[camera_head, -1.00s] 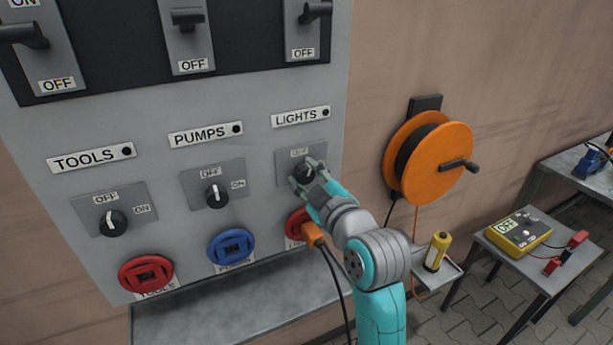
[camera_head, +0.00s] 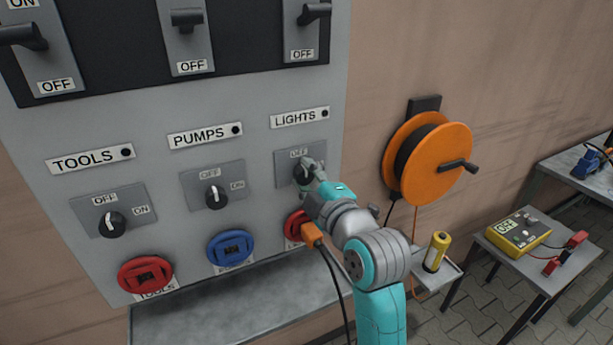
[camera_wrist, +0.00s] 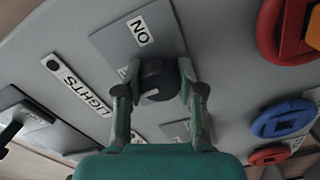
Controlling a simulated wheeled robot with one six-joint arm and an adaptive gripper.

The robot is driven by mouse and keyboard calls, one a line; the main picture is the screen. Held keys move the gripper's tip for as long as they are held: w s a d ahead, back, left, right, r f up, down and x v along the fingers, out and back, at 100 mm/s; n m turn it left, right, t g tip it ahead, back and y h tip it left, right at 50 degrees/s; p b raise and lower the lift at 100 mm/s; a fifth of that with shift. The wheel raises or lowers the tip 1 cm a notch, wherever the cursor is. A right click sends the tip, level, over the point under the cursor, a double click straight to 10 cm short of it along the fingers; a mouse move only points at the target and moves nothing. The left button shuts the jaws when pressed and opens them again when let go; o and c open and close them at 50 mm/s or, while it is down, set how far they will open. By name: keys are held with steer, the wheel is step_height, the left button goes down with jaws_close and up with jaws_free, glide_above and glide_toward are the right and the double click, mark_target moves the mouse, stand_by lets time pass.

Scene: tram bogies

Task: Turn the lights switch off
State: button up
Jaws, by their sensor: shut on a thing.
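The lights switch is a dark rotary knob (camera_head: 302,174) on a grey plate under the LIGHTS sign (camera_head: 300,118). Its OFF label shows above the knob in the head view. In the wrist view the knob (camera_wrist: 158,88) sits between my two fingers, with the ON label (camera_wrist: 140,31) beside it. My gripper (camera_head: 310,171) is shut on the knob, one finger on each side; it also shows in the wrist view (camera_wrist: 159,77). A small pale mark shows on the knob, but I cannot tell which label it points to.
The pumps knob (camera_head: 215,196) and tools knob (camera_head: 112,223) are to the left. An orange plug (camera_head: 312,235) with a cable sits in the red socket just below my gripper. An orange cable reel (camera_head: 437,163) hangs on the wall at right.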

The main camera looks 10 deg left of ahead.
steer(key=o, duration=1.2)
steer(key=shift+c, duration=0.2)
steer(key=v, duration=1.2)
steer(key=s+d+f+m+h, duration=0.2)
steer(key=s+d+f+m, duration=0.2)
steer(key=f, duration=0.4)
steer(key=s+d+f+m+t+h, duration=0.1)
steer(key=s+d+f+m+h, duration=0.1)
steer(key=s+d+f+m, duration=0.35)
steer(key=s+d+f+m+h, duration=0.2)
steer(key=s+d+f, duration=0.1)
steer(key=f, duration=0.7)
steer(key=s+d+f+m+h, duration=0.1)
steer(key=s+d+m, duration=0.1)
steer(key=s, duration=0.7)
steer(key=s+d+f+m+h, duration=0.1)
steer(key=s+m, duration=0.3)
steer(key=s, duration=0.5)
steer(key=s+d+f+m+g+h, duration=0.1)
steer(key=s+d+f+m+h, duration=0.1)
steer(key=s, duration=0.7)
steer(key=shift+s+d+f+m, duration=0.4)
steer(key=shift+d+f, duration=0.25)
steer(key=shift+d, duration=0.45)
